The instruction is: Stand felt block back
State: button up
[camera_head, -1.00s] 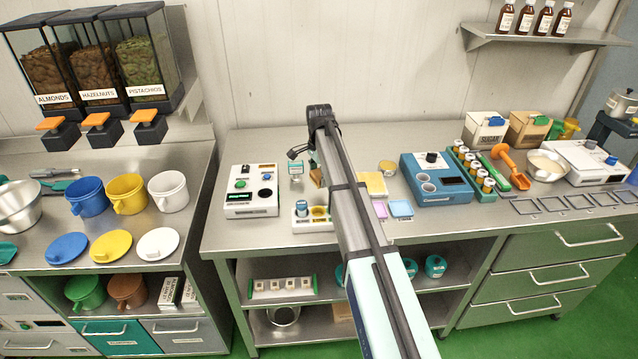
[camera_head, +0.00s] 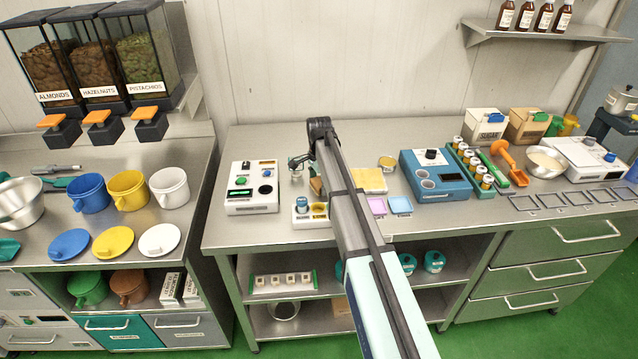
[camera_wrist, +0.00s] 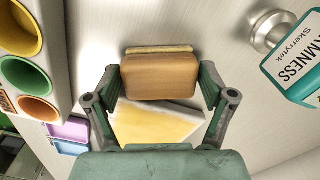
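The felt block is a brown wooden block (camera_wrist: 158,82) with a thin yellowish felt layer along its far edge in the wrist view. It sits between the two fingers of my gripper (camera_wrist: 161,76), which press on its left and right sides. In the head view only a small brown part of the block (camera_head: 317,187) shows just left of my arm. I cannot tell whether the block's underside touches the worktop.
A yellow sheet (camera_wrist: 150,125) lies under the gripper. A cup holder (camera_wrist: 55,55) stands close on the left in the wrist view, with purple (camera_wrist: 68,130) and blue squares below. A teal-edged FIRMNESS label (camera_wrist: 296,65) is at upper right. Bare metal worktop lies between.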

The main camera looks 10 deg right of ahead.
aim_at(319, 182)
dwell(0.3)
notch_tip(319, 182, up, 12)
jog(key=b, duration=0.3)
jog(key=shift+r, duration=0.2)
dwell(0.3)
